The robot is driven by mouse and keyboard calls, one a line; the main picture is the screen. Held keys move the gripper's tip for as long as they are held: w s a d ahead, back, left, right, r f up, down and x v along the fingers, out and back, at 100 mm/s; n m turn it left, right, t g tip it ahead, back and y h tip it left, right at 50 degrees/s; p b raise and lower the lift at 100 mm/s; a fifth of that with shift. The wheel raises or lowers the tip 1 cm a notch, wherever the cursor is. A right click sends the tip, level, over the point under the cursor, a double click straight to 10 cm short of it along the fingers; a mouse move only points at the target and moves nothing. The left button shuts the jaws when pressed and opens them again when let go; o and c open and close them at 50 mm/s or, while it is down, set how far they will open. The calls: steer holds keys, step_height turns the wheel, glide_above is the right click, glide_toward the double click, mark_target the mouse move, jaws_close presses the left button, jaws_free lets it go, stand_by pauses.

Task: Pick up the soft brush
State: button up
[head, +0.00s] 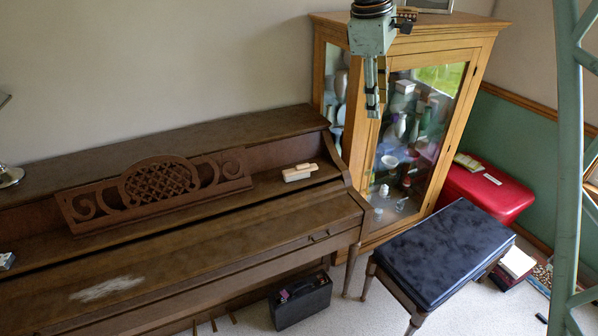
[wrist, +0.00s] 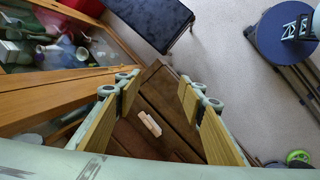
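The soft brush (head: 300,172), a small pale block-like piece with a wooden-toned back, lies on the piano's ledge to the right of the carved music desk. It also shows in the wrist view (wrist: 150,124), between my two fingers but well below them. My gripper (head: 374,108) hangs pointing down in front of the glass cabinet, above and to the right of the brush. In the wrist view my gripper (wrist: 157,88) has its fingers wide apart with nothing between them. The brush's bristles are too small to make out.
The dark piano (head: 200,255) has a raised carved music desk (head: 155,190) and a whitish dusty patch (head: 107,289). A glass-fronted cabinet (head: 485,45) stands close on the right. A black bench (head: 445,250) and red chest (head: 490,195) stand further right. The ledge around the brush is clear.

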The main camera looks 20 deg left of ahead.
steer(key=w+a+f+n+p, duration=0.2)
steer(key=w+a+f, duration=0.25)
steer(key=a, duration=0.35)
steer(key=w+a+f+n+p, duration=0.1)
steer(key=w+a+f+n, duration=0.2)
steer(key=a+f, duration=0.4)
steer(key=n+h+p, duration=0.1)
steer(key=n+p, duration=0.2)
steer(key=n, duration=0.2)
glide_toward(298, 166)
steer(key=w+v, duration=0.1)
steer(key=v, duration=0.2)
steer(key=shift+s+a+r+t, duration=0.1)
steer(key=shift+s+a+t, duration=0.2)
steer(key=shift+s, duration=0.35)
steer(key=shift+d, duration=0.1)
steer(key=shift+x, duration=4.35)
steer(key=shift+d+h, duration=0.2)
steer(key=shift+h, duration=0.1)
steer(key=shift+x, duration=2.55)
steer(key=shift+s, duration=0.15)
steer(key=shift+a, duration=0.1)
